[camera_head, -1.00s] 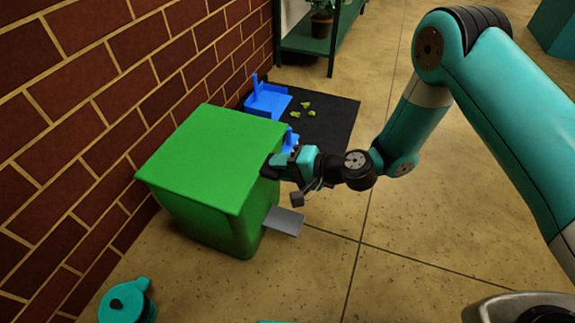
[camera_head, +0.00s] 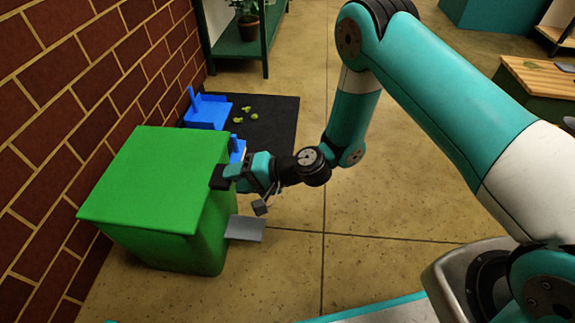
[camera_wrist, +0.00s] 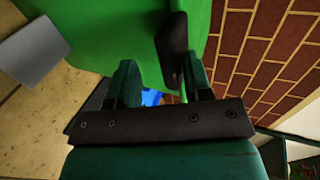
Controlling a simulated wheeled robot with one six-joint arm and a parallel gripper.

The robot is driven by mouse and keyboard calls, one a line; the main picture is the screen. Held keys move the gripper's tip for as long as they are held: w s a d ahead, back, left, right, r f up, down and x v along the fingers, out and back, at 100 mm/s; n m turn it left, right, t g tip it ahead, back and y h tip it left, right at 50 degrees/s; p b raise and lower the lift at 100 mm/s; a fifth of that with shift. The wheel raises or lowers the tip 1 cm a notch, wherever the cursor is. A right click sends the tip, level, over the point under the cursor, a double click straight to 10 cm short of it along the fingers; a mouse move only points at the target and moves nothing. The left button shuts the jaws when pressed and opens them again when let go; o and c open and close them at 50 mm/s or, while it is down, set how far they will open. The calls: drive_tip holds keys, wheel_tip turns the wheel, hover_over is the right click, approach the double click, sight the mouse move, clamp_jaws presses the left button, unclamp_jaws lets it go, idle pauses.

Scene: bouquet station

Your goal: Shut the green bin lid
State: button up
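The green bin (camera_head: 155,220) stands on the floor against the brick wall, at the left of the head view. Its green lid (camera_head: 150,165) lies flat across the top, with no gap that I can see. A dark handle (camera_head: 219,178) sticks out at the lid's right edge; it also shows in the wrist view (camera_wrist: 172,45). My gripper (camera_head: 238,172) is at this handle. In the wrist view my gripper (camera_wrist: 160,72) has its fingers apart, with the handle close to the right finger; I cannot tell whether they touch.
A grey pedal (camera_head: 246,228) juts from the bin's lower right side. Behind the bin are a blue dustpan-like object (camera_head: 208,112) and green bits (camera_head: 246,112) on a black mat (camera_head: 280,125). A green shelf (camera_head: 240,45) stands farther back. The floor to the right is open.

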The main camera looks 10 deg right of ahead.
drive_tip(key=p+v, duration=0.5)
drive_tip(key=v, duration=1)
drive_tip(key=shift+s+d+p, duration=0.15)
drive_tip(key=shift+d+p, duration=0.1)
drive_tip(key=shift+p, duration=0.1)
drive_tip(key=shift+r, duration=0.15)
drive_tip(key=s+a+r+n+g+h+p, duration=0.1)
drive_tip(key=s+r+n+g, duration=0.2)
drive_tip(key=r, duration=0.6)
drive_tip(key=s+a+r+n+g+h+p, duration=0.1)
drive_tip(key=s+r+n+g+h, duration=0.1)
drive_tip(key=r+n, duration=0.5)
drive_tip(key=s+d+r+t+h+p, duration=0.1)
drive_tip(key=s+d+r+h, duration=0.2)
drive_tip(key=s+r, duration=0.4)
drive_tip(key=s+d+r+h+p, duration=0.1)
drive_tip(key=s+d+r+h, duration=0.25)
drive_tip(key=r, duration=0.55)
wheel_tip(320, 180, up, 38)
drive_tip(key=s+p, duration=0.1)
drive_tip(key=p, duration=3.7)
drive_tip(key=shift+a+y, duration=0.35)
drive_tip(key=shift+a, duration=0.05)
drive_tip(key=shift+r, duration=0.1)
